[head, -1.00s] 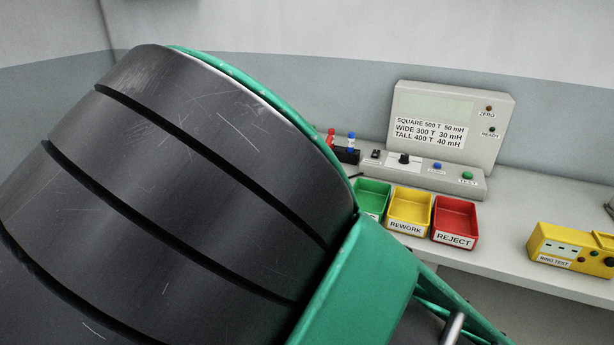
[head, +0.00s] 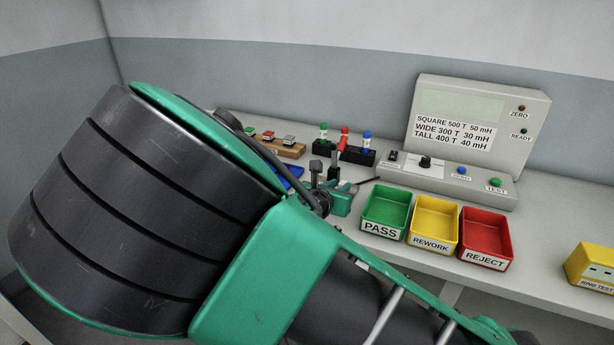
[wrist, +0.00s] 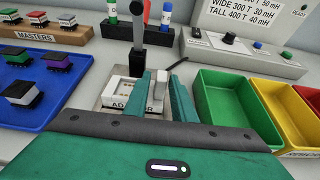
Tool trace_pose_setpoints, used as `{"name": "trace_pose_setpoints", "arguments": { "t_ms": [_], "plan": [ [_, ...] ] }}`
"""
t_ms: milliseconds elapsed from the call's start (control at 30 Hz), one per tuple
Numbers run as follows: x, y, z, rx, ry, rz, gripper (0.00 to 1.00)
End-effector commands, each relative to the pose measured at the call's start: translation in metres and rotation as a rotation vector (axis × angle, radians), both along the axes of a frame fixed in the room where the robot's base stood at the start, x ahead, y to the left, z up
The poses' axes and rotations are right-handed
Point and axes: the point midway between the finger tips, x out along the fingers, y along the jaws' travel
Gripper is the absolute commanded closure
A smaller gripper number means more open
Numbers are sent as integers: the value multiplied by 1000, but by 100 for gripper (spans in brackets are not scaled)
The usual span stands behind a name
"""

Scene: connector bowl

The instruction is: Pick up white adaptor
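The white adaptor (wrist: 122,88) sits in a pale metal holder on the bench in the wrist view, with a partly covered label in front of it. My gripper (wrist: 161,76) is over the bench with its two green fingers apart. The left finger is close beside the adaptor's right side and overlaps part of it in the picture. A small grey-white upright piece (wrist: 157,92) shows between the fingers. Whether the fingers touch anything cannot be told. In the head view my arm covers much of the bench, and the adaptor cannot be made out.
A dark upright post (wrist: 138,45) stands just behind the adaptor. A blue tray (wrist: 52,112) with dark parts lies left, below the wooden MASTERS rack (wrist: 70,35). Green (head: 386,213), yellow (head: 433,225) and red (head: 486,237) bins stand right. The meter (head: 478,125) is behind.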

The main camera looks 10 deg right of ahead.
Motion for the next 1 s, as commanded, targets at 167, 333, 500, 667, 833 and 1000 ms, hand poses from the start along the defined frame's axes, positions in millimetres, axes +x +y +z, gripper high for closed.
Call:
{"name": "trace_pose_setpoints", "arguments": {
  "t_ms": [167, 333, 500, 667, 833, 1000],
  "plan": [
    [8, -9, -4, 1, -1, -3, 77],
    [21, -20, -10, -3, -1, -5, 77],
    [39, -33, -19, -1, 0, -5, 77],
    [46, -37, -22, -1, -1, -3, 77],
    [46, -37, -23, 0, 0, -1, 77],
    [46, -37, -23, 0, 0, -1, 100]
  ]
}}
